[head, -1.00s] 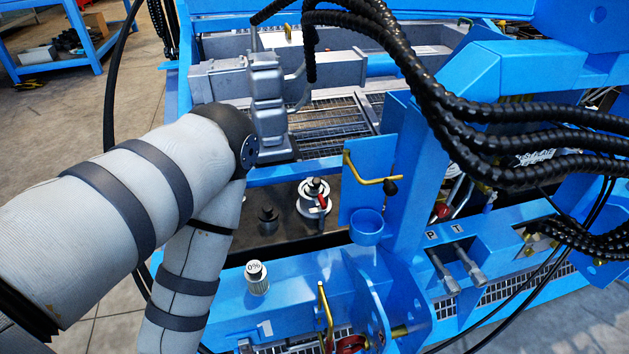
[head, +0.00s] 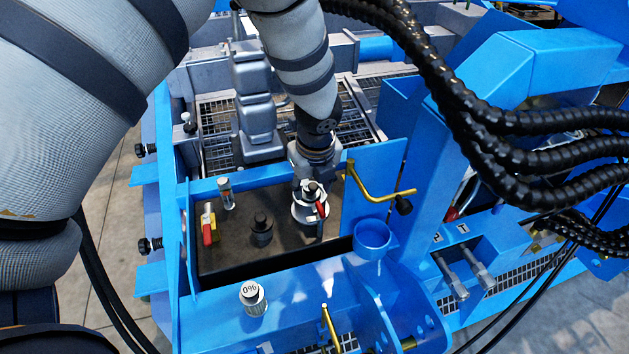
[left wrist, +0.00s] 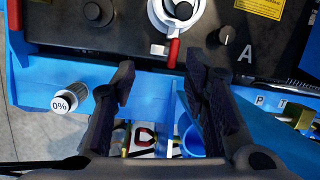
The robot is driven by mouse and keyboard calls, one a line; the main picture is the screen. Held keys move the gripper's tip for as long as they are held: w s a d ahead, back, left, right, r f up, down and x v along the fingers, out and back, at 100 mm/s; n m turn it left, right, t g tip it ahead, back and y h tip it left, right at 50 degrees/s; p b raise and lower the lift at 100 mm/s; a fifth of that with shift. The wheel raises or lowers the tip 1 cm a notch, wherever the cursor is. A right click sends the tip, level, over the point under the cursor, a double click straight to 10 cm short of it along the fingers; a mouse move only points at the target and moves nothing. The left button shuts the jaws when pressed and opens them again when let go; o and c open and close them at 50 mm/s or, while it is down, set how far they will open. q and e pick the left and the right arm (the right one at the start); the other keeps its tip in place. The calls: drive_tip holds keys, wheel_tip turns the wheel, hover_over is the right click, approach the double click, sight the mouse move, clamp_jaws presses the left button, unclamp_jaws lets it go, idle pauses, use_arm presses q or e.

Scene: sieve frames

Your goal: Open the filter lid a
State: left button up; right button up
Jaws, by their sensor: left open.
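The filter lid a (head: 309,207) is a round white-and-grey lid with a black knob on top and a red handle at its side. It sits on the dark top plate (head: 232,264). In the left wrist view the lid (left wrist: 160,18) is at the top edge, partly cut off, with its red handle (left wrist: 174,52) pointing down and a white "A" to its right. My left gripper (head: 314,172) is close to the lid in the head view and partly overlaps it. In the left wrist view its open, empty fingers (left wrist: 160,76) point toward the lid. My right gripper does not show.
A second black knob (head: 261,228) and a red-handled yellow valve (head: 208,224) stand left of the lid. A blue plate with a yellow bent rod (head: 378,192) rises at the right. A "0%" cylinder (head: 252,298) stands on the front blue ledge. Thick black hoses (head: 470,110) hang at the right.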

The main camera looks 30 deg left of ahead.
sight(313, 186)
use_arm(q)
drive_tip(key=w+r+m+y, duration=0.1)
drive_tip(key=w+r+m, duration=0.1)
drive_tip(key=w+r, duration=0.15)
drive_tip(key=x, duration=0.3)
drive_tip(key=b+x, duration=0.1)
drive_tip(key=x, duration=0.3)
drive_tip(key=b+x, duration=0.1)
drive_tip(key=x, duration=0.3)
drive_tip(key=shift+w+a, duration=0.15)
drive_tip(key=shift+w, duration=0.15)
drive_tip(key=shift+w+a+f+t, duration=0.1)
drive_tip(key=shift+w+f+t, duration=0.05)
drive_tip(key=shift+f+t, duration=0.15)
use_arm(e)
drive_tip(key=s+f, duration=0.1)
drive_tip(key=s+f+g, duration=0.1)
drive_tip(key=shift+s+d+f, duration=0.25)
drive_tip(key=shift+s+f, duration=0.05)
use_arm(q)
drive_tip(key=shift+r, duration=0.1)
clamp_jaws()
